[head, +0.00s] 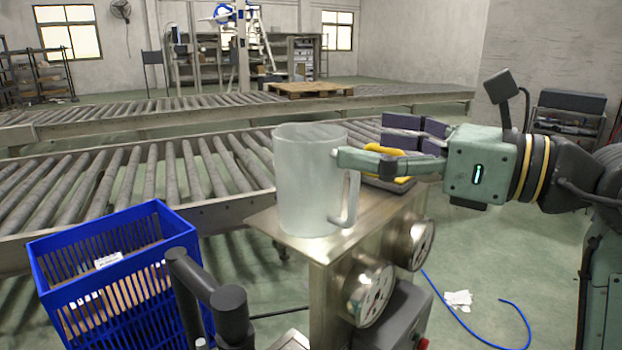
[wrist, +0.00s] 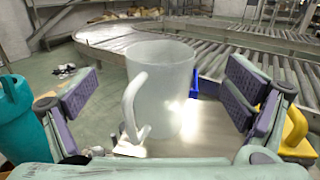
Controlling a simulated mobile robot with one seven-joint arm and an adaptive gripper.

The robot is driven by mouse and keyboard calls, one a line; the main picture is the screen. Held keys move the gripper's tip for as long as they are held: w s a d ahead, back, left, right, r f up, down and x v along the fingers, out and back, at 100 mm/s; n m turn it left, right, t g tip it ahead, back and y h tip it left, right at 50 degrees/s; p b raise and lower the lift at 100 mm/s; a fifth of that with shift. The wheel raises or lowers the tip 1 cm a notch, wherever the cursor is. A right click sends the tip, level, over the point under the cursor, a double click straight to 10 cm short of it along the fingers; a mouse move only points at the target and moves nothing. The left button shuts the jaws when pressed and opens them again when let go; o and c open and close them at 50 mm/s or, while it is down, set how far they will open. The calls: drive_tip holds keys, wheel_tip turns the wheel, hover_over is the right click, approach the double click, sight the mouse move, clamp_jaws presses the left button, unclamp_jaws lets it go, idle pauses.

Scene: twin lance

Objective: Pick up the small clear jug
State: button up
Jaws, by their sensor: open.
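The clear jug (head: 308,185) is a frosted, see-through cup shape with one handle, standing upright on a metal-topped stand (head: 262,217). Its handle faces right in the head view. In the wrist view the jug (wrist: 166,88) stands between my spread fingers, with its handle toward the camera at lower left. My gripper (head: 362,162) reaches in from the right in the head view, close to the jug's rim and handle. In the wrist view my gripper (wrist: 160,110) is open, with a padded finger on either side and visible gaps to the jug. I cannot tell whether any part touches the handle.
A yellow-and-grey object (head: 385,165) lies behind my gripper on the stand; yellow (wrist: 296,128) also shows at right in the wrist view. A teal container (wrist: 18,120) is at left there. A blue crate (head: 110,262) stands left of the stand. Roller conveyors (head: 120,182) run behind.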

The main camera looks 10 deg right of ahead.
drive_tip(key=p+x, duration=0.2)
drive_tip(key=x, duration=0.5)
drive_tip(key=shift+w+a+f, duration=0.2)
drive_tip(key=shift+c, duration=0.2)
drive_tip(key=c, duration=1.6)
drive_tip(key=shift+o, duration=0.2)
